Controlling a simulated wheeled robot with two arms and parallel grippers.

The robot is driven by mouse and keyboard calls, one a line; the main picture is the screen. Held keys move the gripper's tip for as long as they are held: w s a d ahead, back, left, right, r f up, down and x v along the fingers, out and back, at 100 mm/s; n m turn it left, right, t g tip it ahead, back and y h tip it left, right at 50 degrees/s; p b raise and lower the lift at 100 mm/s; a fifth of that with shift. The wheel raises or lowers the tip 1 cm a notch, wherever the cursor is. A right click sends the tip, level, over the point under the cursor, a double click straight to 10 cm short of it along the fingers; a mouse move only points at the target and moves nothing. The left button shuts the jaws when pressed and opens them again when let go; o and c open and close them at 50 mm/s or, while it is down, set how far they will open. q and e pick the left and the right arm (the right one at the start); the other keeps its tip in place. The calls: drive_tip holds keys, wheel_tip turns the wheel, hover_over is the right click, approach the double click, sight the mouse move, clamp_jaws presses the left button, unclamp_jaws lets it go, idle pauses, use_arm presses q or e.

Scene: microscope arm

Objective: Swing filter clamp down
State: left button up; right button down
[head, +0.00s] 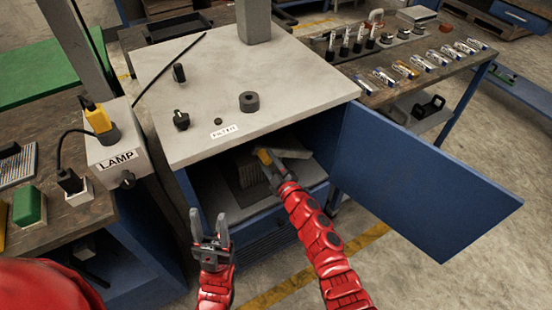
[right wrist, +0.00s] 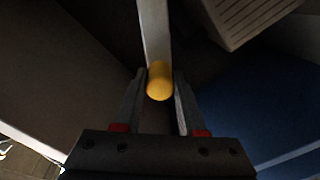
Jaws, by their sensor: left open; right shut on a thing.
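The filter clamp is a pale bar (right wrist: 156,30) with a yellow knob (right wrist: 160,80) at its end. In the head view the bar (head: 293,154) is inside the open cabinet under the FILTER label (head: 224,131), with the yellow knob (head: 264,156) at its left. My right gripper (right wrist: 160,92) is shut on the yellow knob, one finger on each side. In the head view my right gripper (head: 268,160) reaches into the cabinet and partly hides the bar. My left gripper (head: 209,226) is open and empty in front of the cabinet's left side.
The blue cabinet door (head: 420,180) stands open to the right. A ribbed grey block (head: 250,172) is inside the cabinet; it also shows in the right wrist view (right wrist: 245,20). The LAMP box (head: 112,155) stands at left. A bench with several vials (head: 405,70) is at right.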

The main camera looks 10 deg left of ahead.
drive_tip(key=s+a+f+n+b, duration=0.1)
drive_tip(key=f+n+b, duration=0.2)
drive_tip(key=f+b, duration=0.4)
drive_tip(key=s+a+f+n+b, duration=0.1)
drive_tip(key=a+f+n+b, duration=0.1)
drive_tip(key=f+n+b, duration=0.2)
wheel_tip(320, 180, down, 4)
drive_tip(key=b, duration=0.4)
drive_tip(key=shift+s+a+r, duration=0.15)
drive_tip(key=shift+s+a, duration=0.15)
drive_tip(key=c, duration=0.5)
unclamp_jaws()
